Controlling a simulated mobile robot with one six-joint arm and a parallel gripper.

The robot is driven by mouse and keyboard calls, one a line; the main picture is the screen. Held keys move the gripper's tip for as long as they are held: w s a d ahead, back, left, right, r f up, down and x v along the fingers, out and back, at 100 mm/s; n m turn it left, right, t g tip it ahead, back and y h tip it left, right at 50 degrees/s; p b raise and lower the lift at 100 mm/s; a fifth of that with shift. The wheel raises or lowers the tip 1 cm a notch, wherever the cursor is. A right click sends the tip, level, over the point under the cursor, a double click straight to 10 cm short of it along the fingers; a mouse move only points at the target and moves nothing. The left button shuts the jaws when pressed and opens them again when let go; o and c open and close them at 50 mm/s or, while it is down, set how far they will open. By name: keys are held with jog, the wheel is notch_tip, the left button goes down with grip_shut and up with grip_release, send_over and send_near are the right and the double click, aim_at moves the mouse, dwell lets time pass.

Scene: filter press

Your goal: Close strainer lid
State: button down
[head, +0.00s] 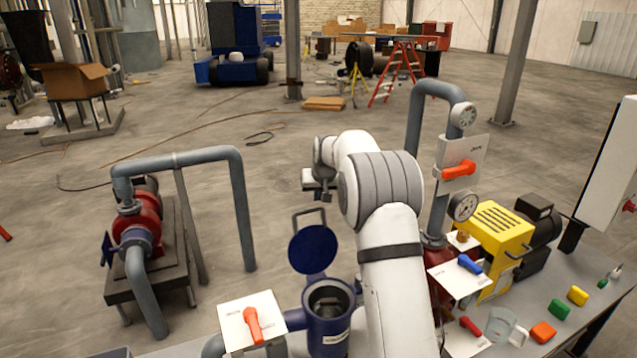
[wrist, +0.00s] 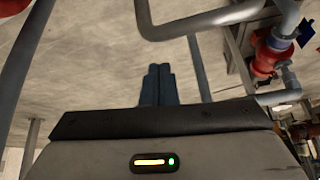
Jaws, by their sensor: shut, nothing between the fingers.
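The strainer (head: 330,318) is a dark blue upright pot at the bottom centre of the head view, with its round mouth open at the top. Its lid (head: 313,250) is a blue disc standing raised behind the mouth, with a grey loop handle (head: 308,217) at its upper edge. My gripper (head: 320,186) is above and beyond the lid, apart from the handle. In the wrist view, the two dark fingers (wrist: 156,84) lie together with nothing between them. I cannot make out the lid in the wrist view.
A valve plate with a red handle (head: 253,325) is left of the strainer. A grey pipe arch (head: 240,200) and red pump (head: 138,225) stand further left. Gauges, a blue-handled valve (head: 468,264) and a yellow machine (head: 492,240) are right of my arm.

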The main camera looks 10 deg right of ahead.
jog(key=shift+s+f, duration=0.1)
jog(key=shift+s, duration=1.15)
jog(key=shift+a, duration=0.1)
